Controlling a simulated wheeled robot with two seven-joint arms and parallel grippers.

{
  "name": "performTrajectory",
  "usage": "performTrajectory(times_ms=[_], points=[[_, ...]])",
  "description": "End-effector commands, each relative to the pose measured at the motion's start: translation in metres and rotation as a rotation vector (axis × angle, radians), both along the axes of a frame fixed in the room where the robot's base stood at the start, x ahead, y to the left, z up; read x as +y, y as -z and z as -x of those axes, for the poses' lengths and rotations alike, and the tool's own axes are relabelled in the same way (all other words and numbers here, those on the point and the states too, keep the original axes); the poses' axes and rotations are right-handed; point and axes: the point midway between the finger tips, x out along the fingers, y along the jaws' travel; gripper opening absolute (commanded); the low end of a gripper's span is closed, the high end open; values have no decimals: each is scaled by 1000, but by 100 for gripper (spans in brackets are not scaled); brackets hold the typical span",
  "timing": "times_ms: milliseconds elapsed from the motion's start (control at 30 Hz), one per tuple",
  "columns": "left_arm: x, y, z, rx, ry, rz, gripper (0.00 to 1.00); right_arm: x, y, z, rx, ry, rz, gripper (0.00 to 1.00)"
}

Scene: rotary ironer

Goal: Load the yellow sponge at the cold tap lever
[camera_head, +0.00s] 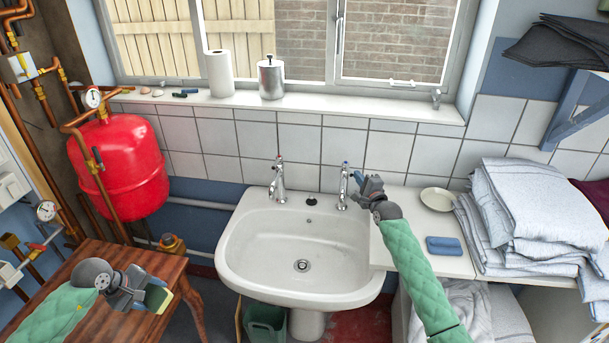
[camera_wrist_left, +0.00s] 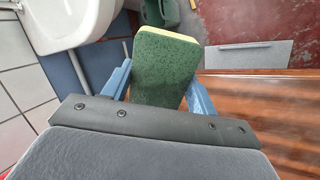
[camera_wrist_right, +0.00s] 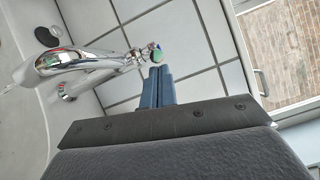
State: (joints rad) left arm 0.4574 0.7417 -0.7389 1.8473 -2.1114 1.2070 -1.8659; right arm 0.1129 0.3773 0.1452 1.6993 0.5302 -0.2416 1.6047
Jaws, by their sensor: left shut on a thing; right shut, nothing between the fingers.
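The yellow sponge (camera_head: 158,298) has a green scouring face, which fills the middle of the left wrist view (camera_wrist_left: 165,60). My left gripper (camera_head: 150,290) is shut on it, with one blue finger on each side, above the wooden table. The cold tap (camera_head: 343,187), with a blue mark on top, stands at the basin's right rear. Its lever end (camera_wrist_right: 155,52) shows in the right wrist view. My right gripper (camera_head: 357,175) is shut and empty, its fingertips close beside the lever end; I cannot tell whether they touch.
The white basin (camera_head: 265,248) is empty. A red-marked tap (camera_head: 279,182) stands at its left rear. A blue sponge (camera_head: 444,246), a pale dish (camera_head: 437,199) and folded linen (camera_head: 520,210) lie on the right counter. The wooden table (camera_head: 185,268) is at lower left, beside a red tank (camera_head: 120,165).

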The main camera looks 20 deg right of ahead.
Motion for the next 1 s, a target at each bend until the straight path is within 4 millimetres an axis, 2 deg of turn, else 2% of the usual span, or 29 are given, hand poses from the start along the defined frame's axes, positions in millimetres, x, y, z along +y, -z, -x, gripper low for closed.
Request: performTrajectory(times_ms=[267, 600, 1000], points=[[0, 0, 0, 0, 0, 0, 40, 1, 0, 0, 0, 0, -1, 0], [0, -6, 0, 0, 0, 0, 40, 24, -1, -3, -2, 0, -4, 0], [0, -7, 0, 0, 0, 0, 40, 32, 0, -5, -1, -3, -2, 0]])
